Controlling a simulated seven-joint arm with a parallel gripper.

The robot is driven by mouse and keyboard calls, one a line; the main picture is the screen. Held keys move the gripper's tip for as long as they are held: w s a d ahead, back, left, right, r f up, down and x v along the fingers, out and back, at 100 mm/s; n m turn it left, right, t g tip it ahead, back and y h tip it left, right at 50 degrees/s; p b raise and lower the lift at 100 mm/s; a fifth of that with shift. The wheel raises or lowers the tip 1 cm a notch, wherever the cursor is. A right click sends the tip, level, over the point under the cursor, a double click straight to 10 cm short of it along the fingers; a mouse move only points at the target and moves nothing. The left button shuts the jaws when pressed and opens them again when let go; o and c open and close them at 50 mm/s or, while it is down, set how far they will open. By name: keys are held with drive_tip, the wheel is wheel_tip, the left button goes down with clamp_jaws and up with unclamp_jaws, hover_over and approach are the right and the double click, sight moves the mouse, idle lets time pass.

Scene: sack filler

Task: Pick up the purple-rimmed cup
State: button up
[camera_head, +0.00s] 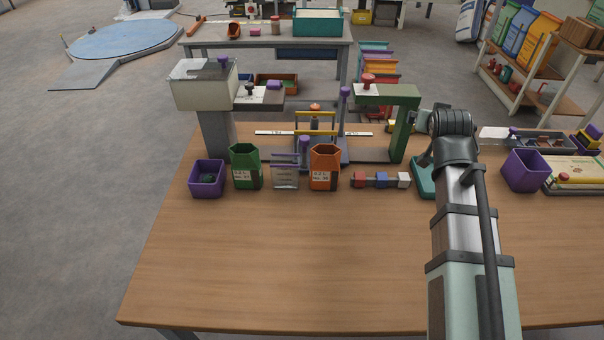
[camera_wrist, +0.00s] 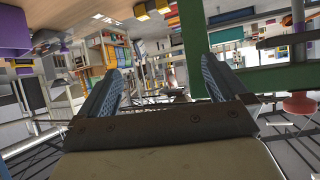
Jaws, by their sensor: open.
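The purple-rimmed cup (camera_head: 285,177) stands upright on the table in the head view. It looks pale and see-through with a label, between the green cup (camera_head: 246,167) and the orange cup (camera_head: 324,168). My gripper (camera_wrist: 165,77) shows in the wrist view with its two blue fingers wide apart and nothing between them. In the head view my arm reaches in at the right, well to the right of the purple-rimmed cup; its fingers cannot be made out there. I cannot make out the cup in the wrist view.
A purple bin (camera_head: 206,179) stands left of the cups. A row of small blocks (camera_head: 381,181) lies right of them. The filler frame with a green arm (camera_head: 388,95) rises behind, and its green post (camera_wrist: 195,40) is close in the wrist view. The front of the table (camera_head: 290,260) is clear.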

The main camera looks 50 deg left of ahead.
drive_tip(key=s+a+n+g, duration=0.1)
drive_tip(key=s+a+g, duration=0.3)
drive_tip(key=s+a, duration=0.65)
drive_tip(key=r+n+g+h, duration=0.1)
drive_tip(key=n+g+h, duration=0.1)
drive_tip(key=g+h, duration=0.4)
hover_over(285, 166)
drive_tip(key=w+a, duration=0.1)
drive_tip(key=a, duration=0.1)
drive_tip(key=f, duration=1.3)
drive_tip(key=shift+w+d+f, duration=0.2)
drive_tip(key=shift+f, duration=0.1)
drive_tip(key=c, duration=0.8)
drive_tip(key=shift+c, duration=0.2)
drive_tip(key=shift+r, duration=0.15)
